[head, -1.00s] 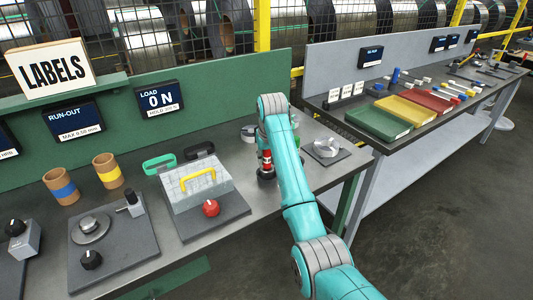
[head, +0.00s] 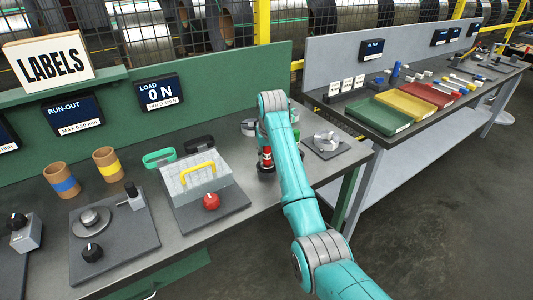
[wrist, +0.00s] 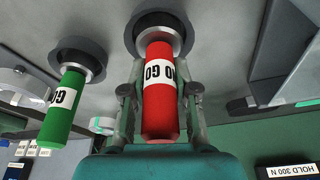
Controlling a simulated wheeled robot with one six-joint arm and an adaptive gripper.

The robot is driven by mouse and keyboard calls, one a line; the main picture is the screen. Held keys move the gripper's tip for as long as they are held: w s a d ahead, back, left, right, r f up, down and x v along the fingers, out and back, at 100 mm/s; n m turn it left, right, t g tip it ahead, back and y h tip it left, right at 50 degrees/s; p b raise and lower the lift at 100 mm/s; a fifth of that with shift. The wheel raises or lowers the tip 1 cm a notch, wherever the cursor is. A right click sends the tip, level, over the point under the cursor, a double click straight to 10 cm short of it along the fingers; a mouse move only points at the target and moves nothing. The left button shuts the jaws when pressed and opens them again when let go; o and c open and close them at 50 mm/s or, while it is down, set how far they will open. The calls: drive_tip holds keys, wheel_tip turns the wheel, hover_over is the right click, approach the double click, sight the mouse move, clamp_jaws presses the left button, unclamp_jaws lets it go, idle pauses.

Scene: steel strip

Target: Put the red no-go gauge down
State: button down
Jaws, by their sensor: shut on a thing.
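The red no-go gauge (wrist: 158,92) stands between the fingers of my gripper (wrist: 160,72) in the wrist view, with its white label showing. My gripper is shut on its red handle. The gauge's metal end meets a dark round holder (wrist: 178,22) on the bench; I cannot tell how deeply it is seated. In the head view the red gauge (head: 267,155) shows beside my arm, upright over the dark holder (head: 266,170). My arm hides most of the gripper there. A green gauge (wrist: 62,112) stands in its own dark holder (wrist: 78,55) beside it.
A block with a yellow handle (head: 198,172) and a red knob (head: 211,201) stands left of the gauge. A metal fixture on a dark plate (head: 327,146) is to the right. The load display (head: 158,94) is behind. Some bench front is clear.

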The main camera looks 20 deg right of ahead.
drive_tip(key=c, duration=0.8)
unclamp_jaws()
drive_tip(key=shift+v, duration=3.8)
